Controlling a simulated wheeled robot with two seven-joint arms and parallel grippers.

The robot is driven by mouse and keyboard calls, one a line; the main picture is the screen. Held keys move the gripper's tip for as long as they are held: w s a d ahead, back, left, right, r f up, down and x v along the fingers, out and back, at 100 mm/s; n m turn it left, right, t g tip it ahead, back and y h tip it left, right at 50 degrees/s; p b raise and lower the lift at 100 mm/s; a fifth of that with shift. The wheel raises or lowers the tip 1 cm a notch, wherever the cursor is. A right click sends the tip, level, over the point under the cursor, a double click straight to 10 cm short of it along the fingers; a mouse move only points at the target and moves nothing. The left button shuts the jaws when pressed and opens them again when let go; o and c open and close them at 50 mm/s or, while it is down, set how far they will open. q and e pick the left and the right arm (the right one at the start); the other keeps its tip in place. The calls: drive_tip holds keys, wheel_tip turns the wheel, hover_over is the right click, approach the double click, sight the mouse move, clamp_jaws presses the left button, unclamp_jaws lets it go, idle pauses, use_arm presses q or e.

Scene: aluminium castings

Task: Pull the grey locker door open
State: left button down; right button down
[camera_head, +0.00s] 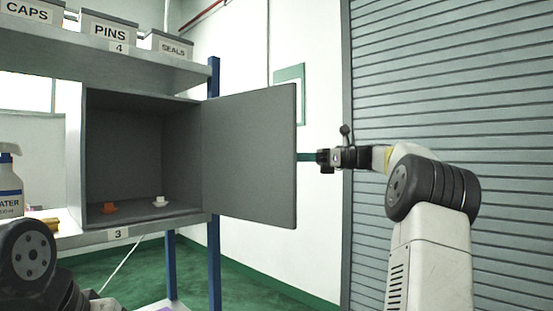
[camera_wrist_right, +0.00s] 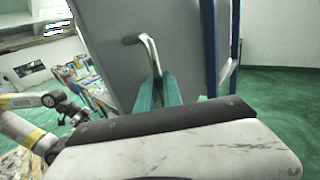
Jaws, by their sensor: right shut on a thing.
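The grey locker (camera_head: 75,150) stands on a shelf with its front open. Its grey door (camera_head: 250,155) is swung wide out to the right, showing its inner face. My right gripper (camera_head: 308,157) is at the door's outer side, just past the free edge. In the right wrist view the door (camera_wrist_right: 185,45) carries a bent metal handle (camera_wrist_right: 148,50). The teal fingers of my right gripper (camera_wrist_right: 157,92) are shut on this handle. What looks like my left gripper (camera_wrist_right: 68,105) shows small at the left of the wrist view; its jaws are unclear.
An orange piece (camera_head: 110,209) and a white piece (camera_head: 160,202) sit on the locker floor. A spray bottle (camera_head: 10,185) stands left of the locker. Labelled bins (camera_head: 108,30) are on the shelf above. A blue rack post (camera_head: 214,255) stands below the door. A grey shutter (camera_head: 500,80) is at right.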

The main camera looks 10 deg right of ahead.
drive_tip(key=c, duration=1.8)
unclamp_jaws()
drive_tip(key=shift+a, duration=0.1)
drive_tip(key=v, duration=0.8)
